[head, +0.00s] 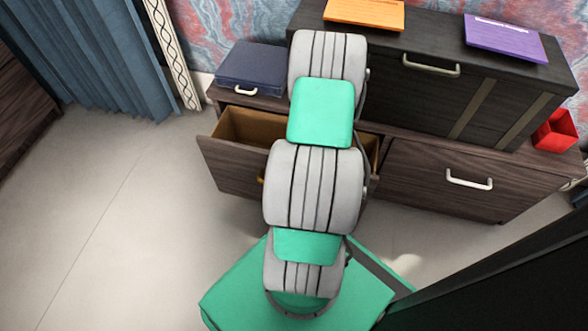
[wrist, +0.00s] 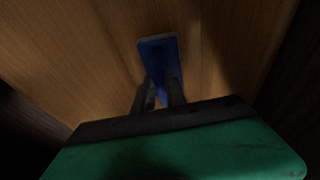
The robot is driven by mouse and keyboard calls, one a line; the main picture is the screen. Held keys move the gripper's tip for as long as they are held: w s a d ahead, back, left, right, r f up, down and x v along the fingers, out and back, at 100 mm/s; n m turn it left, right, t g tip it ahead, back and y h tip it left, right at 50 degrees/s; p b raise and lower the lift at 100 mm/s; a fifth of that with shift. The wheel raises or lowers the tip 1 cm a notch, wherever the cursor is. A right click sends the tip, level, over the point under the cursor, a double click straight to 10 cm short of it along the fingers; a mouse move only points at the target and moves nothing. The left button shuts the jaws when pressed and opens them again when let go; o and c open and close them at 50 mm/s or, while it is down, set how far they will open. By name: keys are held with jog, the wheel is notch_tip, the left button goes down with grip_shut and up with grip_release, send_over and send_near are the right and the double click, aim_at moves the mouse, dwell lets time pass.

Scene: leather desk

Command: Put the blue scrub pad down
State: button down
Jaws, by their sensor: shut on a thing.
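The blue scrub pad (wrist: 157,48) shows in the wrist view as a narrow blue piece between the two dark fingers of my gripper (wrist: 161,92). My gripper is shut on it. Brown wood, apparently the inside of the open drawer (head: 222,158), lies behind the pad in the wrist view. I cannot tell whether the pad touches the wood. In the head view my arm reaches over the drawer and hides both gripper and pad.
The drawer's front panel stands out from the dark wooden cabinet. A navy case (head: 250,66) sits on top at the left. An orange book (head: 364,12), a purple book (head: 506,38) and a red box (head: 556,131) are farther right. The floor at the left is clear.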

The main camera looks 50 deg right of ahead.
notch_tip(320, 180, down, 5)
jog(key=shift+b, duration=0.95)
jog(key=shift+f, duration=0.2)
jog(key=c, duration=1.4)
grip_release()
jog(key=shift+r, duration=0.1)
jog(key=p+v, duration=0.6)
jog(key=v, duration=0.6)
jog(key=shift+r, duration=0.1)
